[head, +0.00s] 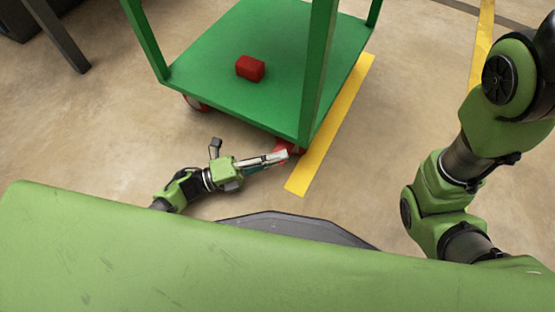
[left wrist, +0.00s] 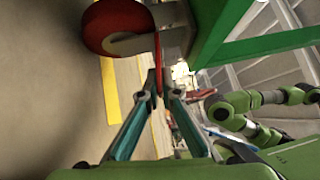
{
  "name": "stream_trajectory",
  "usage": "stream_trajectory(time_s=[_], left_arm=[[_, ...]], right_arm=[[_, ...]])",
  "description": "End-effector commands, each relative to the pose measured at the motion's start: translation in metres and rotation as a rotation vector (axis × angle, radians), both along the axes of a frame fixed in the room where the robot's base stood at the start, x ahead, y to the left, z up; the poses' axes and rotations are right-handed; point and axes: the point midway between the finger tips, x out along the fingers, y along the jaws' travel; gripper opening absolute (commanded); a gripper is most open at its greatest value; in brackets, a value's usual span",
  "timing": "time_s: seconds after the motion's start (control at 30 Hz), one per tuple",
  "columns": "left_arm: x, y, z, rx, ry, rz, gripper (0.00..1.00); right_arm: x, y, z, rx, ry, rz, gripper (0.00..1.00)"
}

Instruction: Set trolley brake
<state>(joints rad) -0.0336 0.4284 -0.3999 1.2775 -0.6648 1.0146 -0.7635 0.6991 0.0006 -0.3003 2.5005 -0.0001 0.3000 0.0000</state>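The green trolley (head: 215,75) stands ahead of me on its casters. Its near-corner red caster (head: 290,146) is close to my left gripper (head: 277,157), and its red wheel (left wrist: 117,27) fills the upper left of the left wrist view. A thin red plate, apparently the brake pedal (left wrist: 158,62), shows edge-on beside the wheel. My left gripper (left wrist: 159,95) reaches it, with the plate's end between its fingertips. The fingertips are close together; whether they touch or squeeze the plate I cannot tell. My right arm is at the right, its gripper not visible.
A red box (head: 250,69) lies on the trolley deck. A green post (head: 317,70) rises at the near corner, above my gripper. A yellow floor stripe (head: 325,140) runs along the trolley's right side. Open floor lies left and right of it. A dark leg (head: 60,38) stands at upper left.

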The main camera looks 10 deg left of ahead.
Motion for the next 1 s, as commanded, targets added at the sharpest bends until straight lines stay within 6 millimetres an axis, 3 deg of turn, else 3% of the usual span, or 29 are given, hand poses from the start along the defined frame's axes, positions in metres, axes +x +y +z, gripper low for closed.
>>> stream_trajectory(time_s=[0.3, 0.4, 0.73, 0.87, 1.0], left_arm=[[0.001, 0.001, 0.0, -0.002, 0.001, 0.005, 0.0], [0.001, 0.001, 0.0, -0.002, 0.001, 0.005, 0.21], [0.0, 0.002, 0.0, -0.001, 0.0, 0.002, 0.21], [-0.006, 0.013, -0.003, 0.002, 0.002, 0.003, 0.21], [-0.018, 0.037, -0.007, 0.003, 0.004, 0.003, 0.21]], right_arm=[[0.0, 0.0, 0.0, 0.0, 0.0, 0.0, 0.32], [0.0, 0.0, 0.0, 0.0, 0.0, -0.001, 0.32], [0.001, -0.001, 0.0, 0.003, 0.003, 0.001, 0.32], [0.001, 0.0, 0.0, 0.002, 0.002, 0.0, 0.32], [0.0, 0.0, 0.0, 0.001, 0.0, 0.0, 0.32]])
